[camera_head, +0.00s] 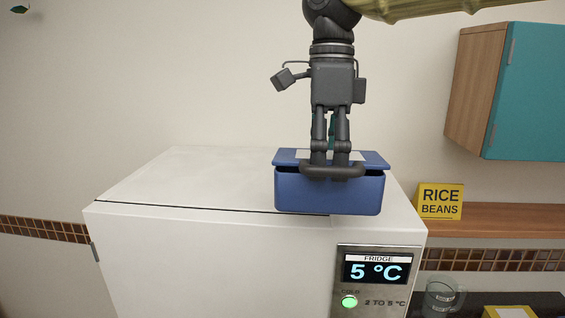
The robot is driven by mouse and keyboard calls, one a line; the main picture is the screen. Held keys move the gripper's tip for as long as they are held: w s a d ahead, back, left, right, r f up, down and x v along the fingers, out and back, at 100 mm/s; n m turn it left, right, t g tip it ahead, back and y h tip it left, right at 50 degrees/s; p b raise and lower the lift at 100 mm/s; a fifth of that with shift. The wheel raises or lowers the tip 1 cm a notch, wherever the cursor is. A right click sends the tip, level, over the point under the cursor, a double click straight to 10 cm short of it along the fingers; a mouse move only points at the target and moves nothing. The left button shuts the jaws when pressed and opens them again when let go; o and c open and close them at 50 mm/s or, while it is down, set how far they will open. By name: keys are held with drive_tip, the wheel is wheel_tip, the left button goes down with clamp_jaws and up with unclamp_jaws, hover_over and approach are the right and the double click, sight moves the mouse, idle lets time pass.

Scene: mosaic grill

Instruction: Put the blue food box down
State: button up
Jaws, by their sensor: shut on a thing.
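The blue food box (328,196) is at the front right of the white fridge's top (175,180), in the head view. It has a blue lid with a pale label and a dark handle at its front. My gripper (332,168) points straight down and is shut on the box's handle. The box looks upright. Its lower front overlaps the fridge's front edge in the picture, and I cannot tell whether its bottom touches the fridge top.
The fridge top left of the box is clear. A glass jug (440,298) is at the lower right.

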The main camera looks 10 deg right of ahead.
drive_tip(key=w+d+f, duration=0.1)
drive_tip(key=w+d, duration=0.2)
drive_tip(key=w, duration=1)
drive_tip(key=shift+f, duration=0.3)
drive_tip(key=shift+w+d+f, duration=0.15)
drive_tip(key=shift+w, duration=0.15)
drive_tip(key=shift+w, duration=0.1)
